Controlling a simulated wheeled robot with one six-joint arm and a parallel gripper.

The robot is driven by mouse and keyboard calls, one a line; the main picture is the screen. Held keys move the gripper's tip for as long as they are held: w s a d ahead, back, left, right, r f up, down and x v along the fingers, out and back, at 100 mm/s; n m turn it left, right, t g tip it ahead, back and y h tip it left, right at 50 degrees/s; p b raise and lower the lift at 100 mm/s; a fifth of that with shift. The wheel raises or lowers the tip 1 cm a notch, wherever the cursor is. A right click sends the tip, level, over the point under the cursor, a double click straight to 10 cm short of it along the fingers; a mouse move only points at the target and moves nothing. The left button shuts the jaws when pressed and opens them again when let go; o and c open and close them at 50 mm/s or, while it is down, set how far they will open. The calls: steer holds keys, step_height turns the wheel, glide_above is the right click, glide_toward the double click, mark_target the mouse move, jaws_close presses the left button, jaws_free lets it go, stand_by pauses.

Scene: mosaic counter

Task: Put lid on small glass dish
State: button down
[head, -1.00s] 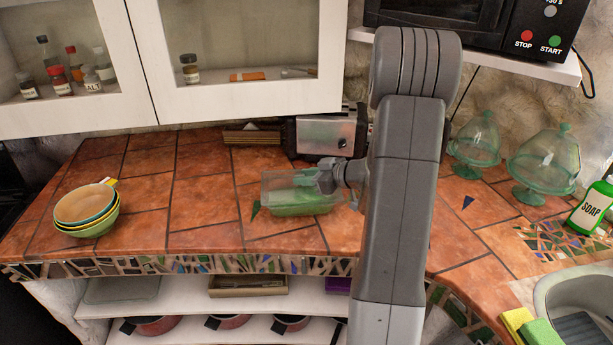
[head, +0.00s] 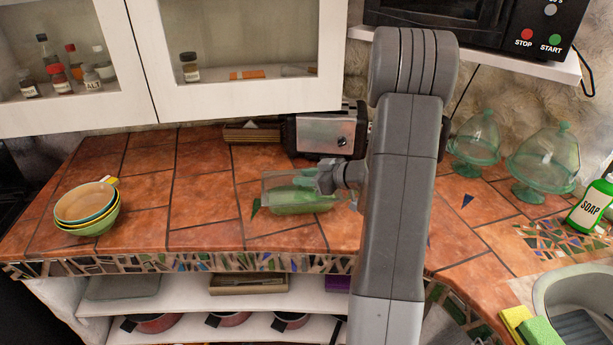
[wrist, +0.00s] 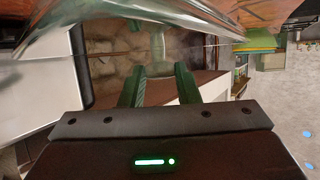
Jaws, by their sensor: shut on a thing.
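The green glass dish (head: 300,207) sits on the tiled counter in the middle of the head view. A clear, rectangular glass lid (head: 275,190) is over it and overlaps it in the picture. I cannot tell whether lid and dish touch. My gripper (head: 325,181) is at the right side of the lid and is shut on it. In the wrist view the green fingers (wrist: 158,85) have a pale see-through part between them, and clear glass (wrist: 90,45) crosses the top left. The exact grip point is unclear.
A toaster (head: 326,133) stands close behind the dish. Stacked bowls (head: 87,207) are at the left. Two domed glass stands (head: 475,145) (head: 543,160) and a soap bottle (head: 590,207) are at the right. The counter between bowls and dish is clear.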

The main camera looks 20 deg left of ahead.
steer(key=c, duration=0.5)
jaws_free()
steer(key=shift+r, duration=0.1)
step_height(320, 180, up, 7)
steer(key=p, duration=0.7)
stand_by(0.4)
step_height(320, 180, down, 7)
steer(key=b, duration=0.7)
stand_by(0.4)
